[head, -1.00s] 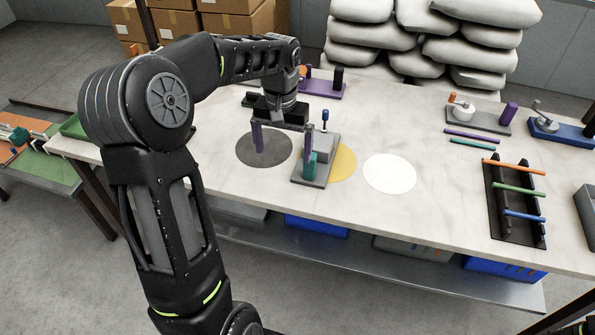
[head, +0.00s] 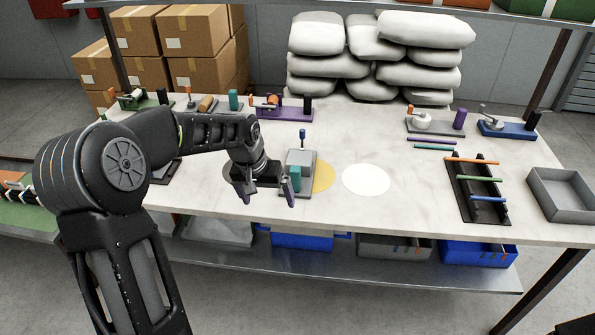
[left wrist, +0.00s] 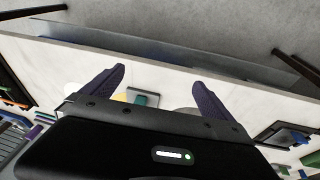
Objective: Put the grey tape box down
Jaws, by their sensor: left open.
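The grey tape box (head: 300,162), with a teal block (head: 296,178) at its front and a blue-topped post, stands upright on the table, overlapping the left part of the yellow disc (head: 323,178). My left gripper (head: 268,192) is open and empty just left of the box; its right finger is close to the box's front left corner, and I cannot tell whether they touch. In the left wrist view the teal block (left wrist: 143,97) shows beyond the fingers, near the left one. My right gripper is not in view.
A white disc (head: 366,179) lies clear to the right. A dark grey disc (head: 231,170) is partly hidden behind my left gripper. A black rack (head: 470,187) with coloured rods and a grey tray (head: 562,194) stand at the right. A purple fixture (head: 285,113) stands behind.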

